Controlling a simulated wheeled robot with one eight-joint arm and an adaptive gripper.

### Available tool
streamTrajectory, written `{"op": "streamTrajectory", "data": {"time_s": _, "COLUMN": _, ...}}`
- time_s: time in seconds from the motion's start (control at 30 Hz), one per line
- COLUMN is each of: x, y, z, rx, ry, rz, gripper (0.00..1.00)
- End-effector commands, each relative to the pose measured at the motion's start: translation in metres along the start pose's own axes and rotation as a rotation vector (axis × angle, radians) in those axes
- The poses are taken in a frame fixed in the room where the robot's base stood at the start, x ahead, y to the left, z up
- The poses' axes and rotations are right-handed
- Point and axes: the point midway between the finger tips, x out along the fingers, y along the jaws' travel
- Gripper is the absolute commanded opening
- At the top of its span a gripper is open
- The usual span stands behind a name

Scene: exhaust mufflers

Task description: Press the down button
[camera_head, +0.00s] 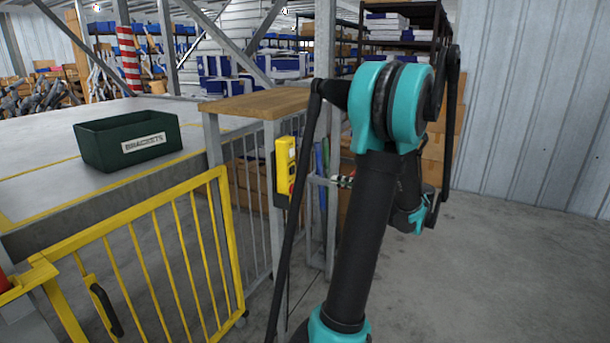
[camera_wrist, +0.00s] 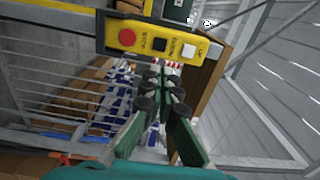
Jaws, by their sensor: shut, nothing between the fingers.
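A yellow control box (camera_wrist: 215,52) spans the top of the wrist view, with a red button (camera_wrist: 127,37), a black button (camera_wrist: 160,44) and a white button (camera_wrist: 189,50) in a row. Each has a small printed label that is hard to read at this size; I cannot be sure which says down. My gripper (camera_wrist: 158,82) is shut and empty, its tips just below the black button in the picture; a gap to the box is hard to judge. In the head view the box (camera_head: 285,157) hangs on a grey post, and my arm hides most of the gripper.
A yellow gate (camera_head: 160,250) stands left of the post, and a wooden top (camera_head: 265,103) is above the box. A green bin (camera_head: 128,140) labelled brackets sits on the platform. Shelving (camera_head: 400,40) is behind. The floor at right is clear.

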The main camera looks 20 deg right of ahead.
Motion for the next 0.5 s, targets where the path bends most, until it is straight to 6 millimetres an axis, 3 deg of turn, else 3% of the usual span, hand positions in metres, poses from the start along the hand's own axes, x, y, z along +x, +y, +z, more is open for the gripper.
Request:
{"op": "streamTrajectory", "data": {"time_s": 0.17, "x": 0.015, "y": 0.000, "z": 0.001, "rx": 0.000, "ry": -0.004, "rz": 0.001, "gripper": 0.00}}
{"op": "streamTrajectory", "data": {"time_s": 0.5, "x": 0.079, "y": 0.000, "z": 0.002, "rx": 0.000, "ry": -0.005, "rz": 0.001, "gripper": 0.00}}
